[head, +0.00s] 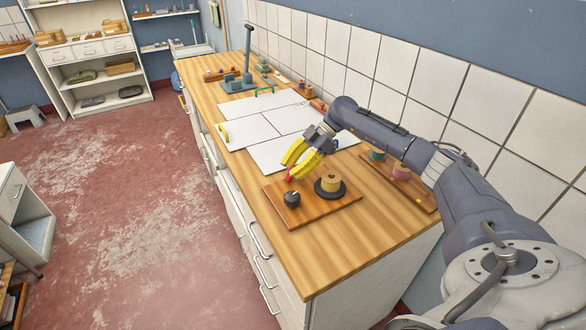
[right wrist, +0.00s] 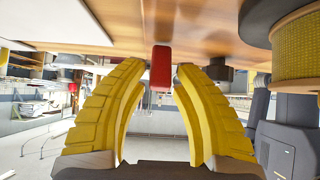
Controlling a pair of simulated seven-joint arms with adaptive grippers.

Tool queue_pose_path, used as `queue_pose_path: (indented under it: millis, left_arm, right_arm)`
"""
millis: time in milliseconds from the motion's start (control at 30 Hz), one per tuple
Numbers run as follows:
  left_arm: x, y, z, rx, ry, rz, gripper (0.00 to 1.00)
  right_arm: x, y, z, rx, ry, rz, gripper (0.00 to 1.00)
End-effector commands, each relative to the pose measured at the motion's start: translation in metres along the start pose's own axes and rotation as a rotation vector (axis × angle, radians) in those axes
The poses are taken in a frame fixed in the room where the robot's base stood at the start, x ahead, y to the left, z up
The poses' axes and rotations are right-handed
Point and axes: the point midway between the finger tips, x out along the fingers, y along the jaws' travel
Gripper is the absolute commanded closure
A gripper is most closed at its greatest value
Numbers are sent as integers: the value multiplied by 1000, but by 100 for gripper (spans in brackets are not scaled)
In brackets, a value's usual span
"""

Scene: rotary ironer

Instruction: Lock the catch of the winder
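The winder is a wooden board (head: 312,207) on the bench, with a yellow spool (head: 330,183) on a black disc and a dark knob (head: 291,198). A small red piece (head: 288,178), apparently the catch, is at the board's far left edge; it also shows in the right wrist view (right wrist: 161,68). My right gripper (head: 289,170) is at the red piece, its yellow fingers open. In the right wrist view the red piece lies between the fingertips, with a small gap on each side. The spool (right wrist: 298,48) is to the right there. My left gripper is not in view.
White sheets (head: 275,122) lie on the bench behind the winder. A tray of coloured spools (head: 405,184) stands to the right by the tiled wall. A grey stand (head: 240,80) is farther back. The bench front left of the winder is clear.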

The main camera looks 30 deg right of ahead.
Motion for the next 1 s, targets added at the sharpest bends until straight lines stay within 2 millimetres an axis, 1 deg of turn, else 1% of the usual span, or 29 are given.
queue_pose_path:
  millis: [33, 100, 133, 367, 467, 567, 667, 900, 1000]
  left_arm:
    - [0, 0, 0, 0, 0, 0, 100]
    - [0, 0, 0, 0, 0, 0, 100]
    - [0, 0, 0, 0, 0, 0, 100]
    - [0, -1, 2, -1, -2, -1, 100]
    - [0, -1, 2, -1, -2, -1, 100]
    - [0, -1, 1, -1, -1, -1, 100]
    - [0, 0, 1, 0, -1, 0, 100]
    - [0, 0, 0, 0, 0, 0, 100]
    - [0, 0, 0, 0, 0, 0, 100]
  right_arm:
    - [0, 0, 0, 0, -1, 0, 66]
    - [0, 0, 0, 0, -1, 0, 58]
    - [0, 0, 0, 0, -1, 0, 56]
    - [-1, 0, 0, 0, -2, 1, 56]
    - [-6, 1, 0, 0, -2, 3, 56]
    - [-16, 1, 1, 0, -4, 4, 56]
    - [-31, 1, 1, 1, -4, 4, 56]
    - [-74, 1, 0, 0, -4, 4, 56]
    - [-89, 1, 0, 1, -2, 3, 56]
